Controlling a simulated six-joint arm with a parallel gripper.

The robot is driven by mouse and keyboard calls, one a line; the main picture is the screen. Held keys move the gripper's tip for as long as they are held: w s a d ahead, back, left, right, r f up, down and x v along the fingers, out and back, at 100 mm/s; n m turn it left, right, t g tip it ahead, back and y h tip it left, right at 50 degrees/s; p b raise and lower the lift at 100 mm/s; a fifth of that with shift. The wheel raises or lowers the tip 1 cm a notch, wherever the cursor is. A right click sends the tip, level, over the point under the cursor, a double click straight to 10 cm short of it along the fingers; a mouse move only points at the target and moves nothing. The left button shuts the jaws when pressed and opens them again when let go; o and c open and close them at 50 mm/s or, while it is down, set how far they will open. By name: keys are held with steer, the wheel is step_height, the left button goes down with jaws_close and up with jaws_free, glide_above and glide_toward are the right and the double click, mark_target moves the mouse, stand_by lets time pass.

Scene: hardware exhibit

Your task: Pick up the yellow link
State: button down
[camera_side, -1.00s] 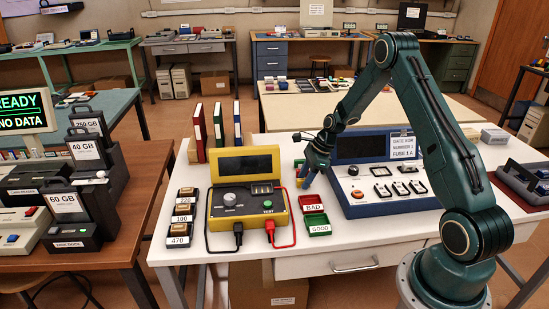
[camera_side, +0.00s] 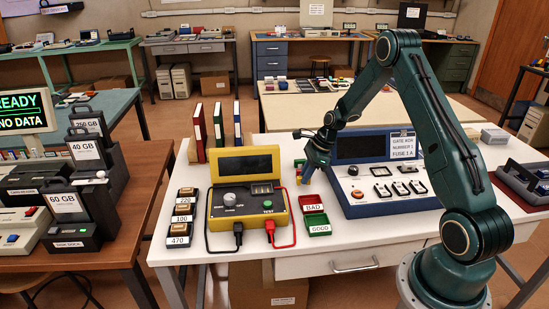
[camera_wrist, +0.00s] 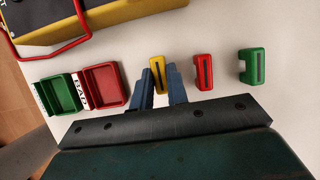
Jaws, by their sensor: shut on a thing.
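The yellow link (camera_wrist: 157,75) is a small upright-looking piece with a dark slot, seen in the wrist view between the two blue fingers of my gripper (camera_wrist: 158,84). The fingers are shut on it from both sides. In the side view my gripper (camera_side: 309,176) is low over the white table, left of the blue console, and it mostly hides the link there. I cannot tell whether the link touches the table.
A red link (camera_wrist: 203,72) and a green link (camera_wrist: 252,66) lie to the right in the wrist view. The red BAD tray (camera_wrist: 103,86) and green GOOD tray (camera_wrist: 64,94) are to the left. A yellow tester (camera_side: 246,205) and a blue console (camera_side: 375,200) flank my gripper.

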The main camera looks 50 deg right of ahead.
step_height(320, 180, up, 19)
stand_by(0.5)
